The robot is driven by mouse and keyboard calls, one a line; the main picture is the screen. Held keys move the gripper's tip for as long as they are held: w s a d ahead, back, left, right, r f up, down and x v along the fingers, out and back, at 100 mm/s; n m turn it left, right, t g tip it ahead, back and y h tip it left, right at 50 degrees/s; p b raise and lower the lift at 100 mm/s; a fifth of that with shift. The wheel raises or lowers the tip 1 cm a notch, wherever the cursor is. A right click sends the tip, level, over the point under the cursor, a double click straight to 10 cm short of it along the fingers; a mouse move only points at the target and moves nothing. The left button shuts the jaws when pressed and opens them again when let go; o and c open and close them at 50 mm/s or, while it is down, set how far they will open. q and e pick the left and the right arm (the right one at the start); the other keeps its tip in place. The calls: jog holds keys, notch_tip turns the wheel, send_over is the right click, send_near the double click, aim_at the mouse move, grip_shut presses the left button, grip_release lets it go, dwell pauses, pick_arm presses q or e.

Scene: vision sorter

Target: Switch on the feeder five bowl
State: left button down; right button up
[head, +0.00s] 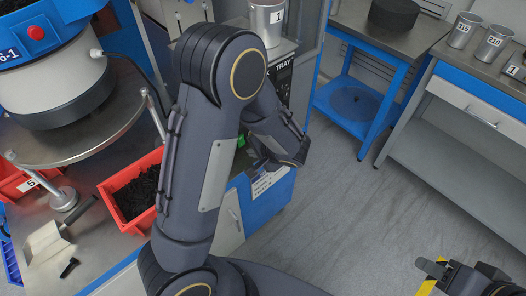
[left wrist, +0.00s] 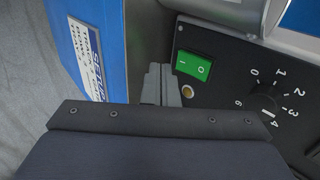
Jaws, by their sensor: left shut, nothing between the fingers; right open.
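A green rocker switch (left wrist: 193,65), marked I and O, sits on a black control panel (left wrist: 235,85) in the left wrist view. Which way it is tipped I cannot tell. A numbered dial (left wrist: 265,104) is beside it. My left gripper (left wrist: 160,84) is shut and empty, its grey fingertips close to the switch's left side; whether they touch the panel is unclear. In the head view the left gripper (head: 262,161) is beside the panel, and a bit of the green switch (head: 241,141) shows behind my arm. My right gripper (head: 450,272) is open and empty at the lower right.
A blue panel with a white label (left wrist: 88,55) stands left of the fingers. A bowl feeder (head: 50,75) marked 6-1 with a red button stands at left. A red bin (head: 122,185) of black parts is near my left arm. The floor (head: 330,220) at right is clear.

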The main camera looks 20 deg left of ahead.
aim_at(242, 143)
pick_arm(q)
jog(key=shift+w+a, duration=0.3)
jog(key=shift+a, duration=0.4)
jog(key=shift+w+a, duration=0.3)
jog(key=shift+a, duration=0.4)
jog(key=shift+f, duration=0.1)
jog(key=f+b, duration=0.1)
jog(key=b, duration=0.1)
jog(key=shift+w+a+b, duration=0.1)
jog(key=shift+b, duration=0.2)
jog(key=shift+r+y+p, duration=0.3)
jog(key=shift+r+p, duration=0.15)
jog(key=shift+p, duration=0.15)
jog(key=shift+r, duration=0.15)
jog(key=shift+r+p, duration=0.35)
jog(key=shift+r, duration=0.4)
jog(key=shift+f, duration=0.1)
